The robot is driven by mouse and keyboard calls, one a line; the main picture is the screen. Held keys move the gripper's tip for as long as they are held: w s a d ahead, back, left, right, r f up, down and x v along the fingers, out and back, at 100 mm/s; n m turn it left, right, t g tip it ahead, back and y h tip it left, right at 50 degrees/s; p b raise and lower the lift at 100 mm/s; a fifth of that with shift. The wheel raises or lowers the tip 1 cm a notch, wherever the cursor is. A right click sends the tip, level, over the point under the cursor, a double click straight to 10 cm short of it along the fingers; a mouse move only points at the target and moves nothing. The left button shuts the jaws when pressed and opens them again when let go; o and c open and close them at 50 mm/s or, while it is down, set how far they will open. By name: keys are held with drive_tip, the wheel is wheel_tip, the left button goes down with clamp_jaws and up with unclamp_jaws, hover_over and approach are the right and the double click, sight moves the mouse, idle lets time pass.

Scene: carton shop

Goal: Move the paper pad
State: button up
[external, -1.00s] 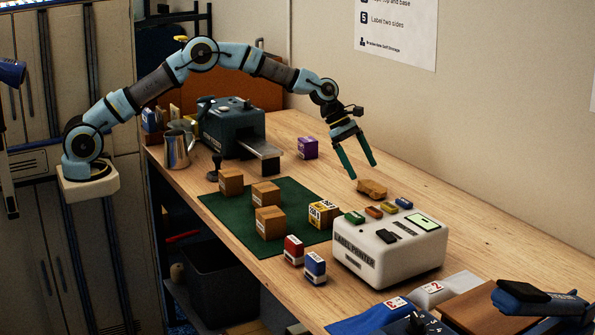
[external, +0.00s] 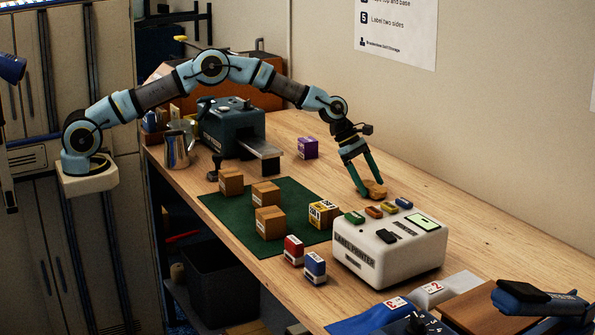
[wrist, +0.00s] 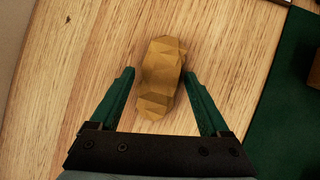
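The paper pad (external: 375,188) is a crumpled, brown-yellow lump on the wooden table, behind the white label printer. In the wrist view the pad (wrist: 160,72) lies lengthwise between my two green fingers. My gripper (external: 371,190) is open and low over the table, with its fingertips on either side of the pad. In the wrist view my gripper (wrist: 159,75) has a narrow gap to the pad on the left. The right fingertip is very close to the pad, and I cannot tell whether it touches.
The label printer (external: 385,262) stands just in front of the pad, with several small coloured blocks on top. A green mat (external: 290,193) with several cartons lies to the left. A purple box (external: 308,148) stands farther back. The table right of the pad is clear.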

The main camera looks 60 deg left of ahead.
drive_tip(key=c, duration=0.9)
drive_tip(key=shift+a+f+p, duration=0.1)
drive_tip(key=shift+a+p, duration=0.25)
drive_tip(key=shift+a, duration=9.65)
drive_tip(key=o, duration=1.3)
drive_tip(key=shift+w, duration=0.1)
drive_tip(key=b+v, duration=0.2)
drive_tip(key=v, duration=0.8)
drive_tip(key=shift+a+r+b, duration=0.2)
drive_tip(key=shift+r+b, duration=0.15)
drive_tip(key=shift+s, duration=0.2)
